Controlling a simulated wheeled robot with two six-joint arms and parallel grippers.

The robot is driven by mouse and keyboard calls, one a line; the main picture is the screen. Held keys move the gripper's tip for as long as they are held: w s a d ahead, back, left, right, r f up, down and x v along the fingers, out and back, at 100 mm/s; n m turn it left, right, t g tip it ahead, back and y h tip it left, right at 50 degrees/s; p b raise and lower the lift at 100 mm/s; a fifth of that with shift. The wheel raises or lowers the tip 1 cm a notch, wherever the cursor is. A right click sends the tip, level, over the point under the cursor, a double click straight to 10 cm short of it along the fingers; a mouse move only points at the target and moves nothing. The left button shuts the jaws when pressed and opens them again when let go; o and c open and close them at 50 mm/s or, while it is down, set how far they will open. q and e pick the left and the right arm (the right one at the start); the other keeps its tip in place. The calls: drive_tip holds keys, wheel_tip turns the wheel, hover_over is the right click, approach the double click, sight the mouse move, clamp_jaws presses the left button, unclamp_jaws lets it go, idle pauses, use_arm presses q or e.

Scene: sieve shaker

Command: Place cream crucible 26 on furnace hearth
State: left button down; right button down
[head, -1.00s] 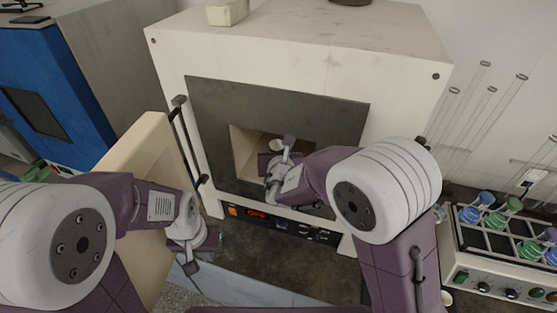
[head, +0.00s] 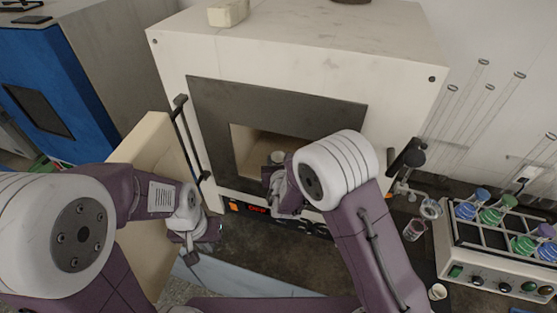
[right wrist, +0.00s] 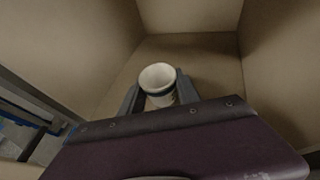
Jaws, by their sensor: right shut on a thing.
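My right gripper (right wrist: 159,95) is shut on a small cream crucible (right wrist: 158,77), one finger on each side of it. The crucible is upright, with its open rim up, inside the furnace chamber. In the head view the crucible (head: 278,157) shows at the furnace mouth, just beyond my right gripper. The furnace hearth (right wrist: 205,70) is the pale chamber floor around it; I cannot tell whether the crucible touches it. Its number is not readable. My left gripper (head: 192,250) is low beside the open furnace door (head: 150,150); its jaws are too small to read.
The white furnace (head: 300,50) has a dark front frame and a lit panel below. The chamber walls stand close around my right gripper.

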drive_tip(key=shift+f, duration=0.2)
drive_tip(key=c, duration=1)
unclamp_jaws()
drive_tip(key=shift+r, duration=0.1)
drive_tip(key=shift+c, duration=0.2)
drive_tip(key=shift+o, duration=0.9)
drive_tip(key=shift+r+p, duration=0.3)
drive_tip(key=a+b+v, duration=0.1)
drive_tip(key=b+v, duration=0.1)
drive_tip(key=v, duration=1)
drive_tip(key=shift+d+b, duration=0.4)
drive_tip(key=shift+d, duration=0.05)
drive_tip(key=shift+f, duration=0.1)
